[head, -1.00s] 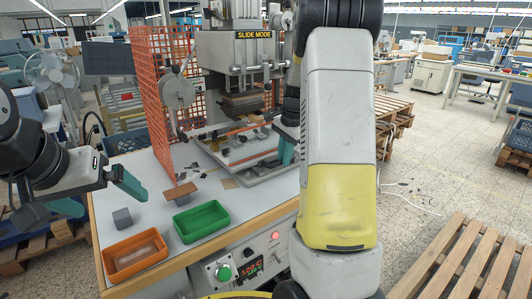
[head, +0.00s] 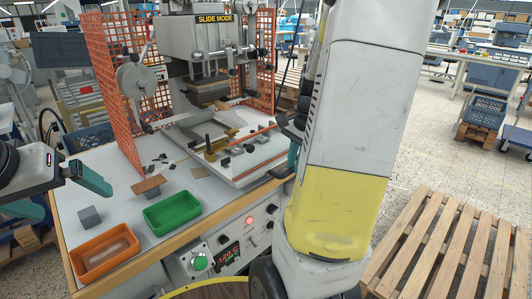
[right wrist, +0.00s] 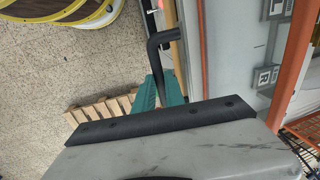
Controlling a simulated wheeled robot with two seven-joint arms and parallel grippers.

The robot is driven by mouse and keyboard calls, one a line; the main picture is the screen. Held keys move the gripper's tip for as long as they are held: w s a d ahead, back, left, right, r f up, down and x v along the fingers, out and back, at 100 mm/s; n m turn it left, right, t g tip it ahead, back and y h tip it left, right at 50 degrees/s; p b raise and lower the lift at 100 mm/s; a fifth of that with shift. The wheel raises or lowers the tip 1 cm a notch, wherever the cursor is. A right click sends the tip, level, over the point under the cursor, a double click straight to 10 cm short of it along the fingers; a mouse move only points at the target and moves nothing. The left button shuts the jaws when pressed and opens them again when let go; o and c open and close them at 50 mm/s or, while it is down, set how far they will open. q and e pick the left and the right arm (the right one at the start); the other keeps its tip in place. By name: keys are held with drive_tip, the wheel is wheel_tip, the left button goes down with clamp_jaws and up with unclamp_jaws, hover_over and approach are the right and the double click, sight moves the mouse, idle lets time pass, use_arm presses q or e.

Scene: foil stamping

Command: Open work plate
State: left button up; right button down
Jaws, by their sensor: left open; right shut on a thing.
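The work plate (head: 223,172) of the stamping press is a light slab with a brown block and several small clamps on it. It lies flat, drawn out to the front right of the press head. My right gripper (head: 291,160) is at its right front corner, partly hidden by my right arm. In the right wrist view my right gripper (right wrist: 160,90) has its green fingers shut on a black bent handle (right wrist: 160,45).
The press head (head: 204,50) stands behind the plate between orange mesh guards (head: 112,75). A green bin (head: 173,212), an orange bin (head: 104,252), a grey cube (head: 89,216) and a brown stand (head: 148,186) are on the table's left front. A pallet (head: 440,250) lies on the floor at right.

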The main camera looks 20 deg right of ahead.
drive_tip(key=shift+s, duration=0.1)
drive_tip(key=c, duration=1.4)
unclamp_jaws()
wheel_tip(320, 180, up, 8)
drive_tip(key=s, duration=0.1)
drive_tip(key=shift+s+d+f, duration=0.15)
drive_tip(key=shift+d, duration=0.15)
